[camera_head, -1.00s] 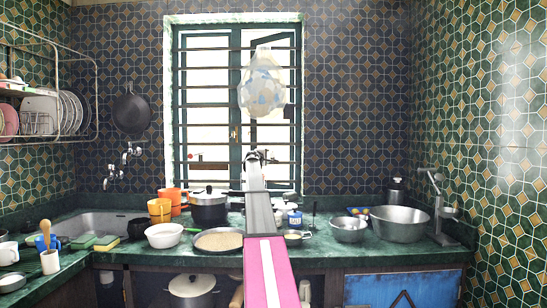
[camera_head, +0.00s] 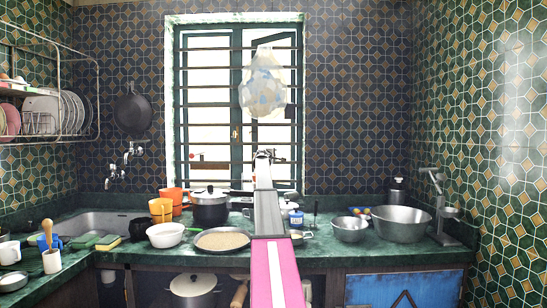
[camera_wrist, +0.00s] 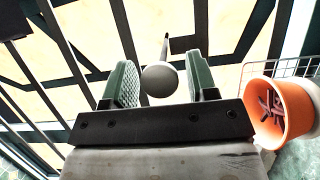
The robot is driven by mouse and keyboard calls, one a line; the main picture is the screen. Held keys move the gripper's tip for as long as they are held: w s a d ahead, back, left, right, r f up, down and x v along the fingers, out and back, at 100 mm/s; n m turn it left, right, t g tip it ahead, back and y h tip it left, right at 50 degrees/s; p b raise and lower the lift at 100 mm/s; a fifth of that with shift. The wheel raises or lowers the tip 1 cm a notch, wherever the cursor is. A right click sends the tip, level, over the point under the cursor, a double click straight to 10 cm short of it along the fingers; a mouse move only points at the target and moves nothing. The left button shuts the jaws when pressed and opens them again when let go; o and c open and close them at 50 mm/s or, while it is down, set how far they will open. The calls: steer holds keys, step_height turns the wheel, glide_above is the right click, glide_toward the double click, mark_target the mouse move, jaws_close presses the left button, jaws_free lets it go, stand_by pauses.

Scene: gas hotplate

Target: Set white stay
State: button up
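A thin dark-tipped rod (camera_wrist: 165,48) extends beyond the knob. I cannot tell the stay's full shape; it is too small to make out in the head view.
An orange cup with reddish sticks (camera_wrist: 278,112) stands right of my gripper in the wrist view. A clear bag (camera_head: 263,85) hangs above my gripper. The counter holds a black pot (camera_head: 210,212), a pan (camera_head: 222,239) and metal bowls (camera_head: 401,224). Window bars lie close ahead.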

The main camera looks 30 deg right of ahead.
jaws_close()
steer(key=s+a, duration=0.4)
steer(key=s, duration=0.3)
steer(key=shift+s+a, duration=0.15)
steer(key=shift+a, duration=0.05)
steer(key=shift+o, duration=1.3)
jaws_free()
steer(key=shift+a, duration=0.1)
steer(key=v, duration=1)
steer(key=shift+s+a, duration=0.25)
steer(key=shift+s, duration=0.05)
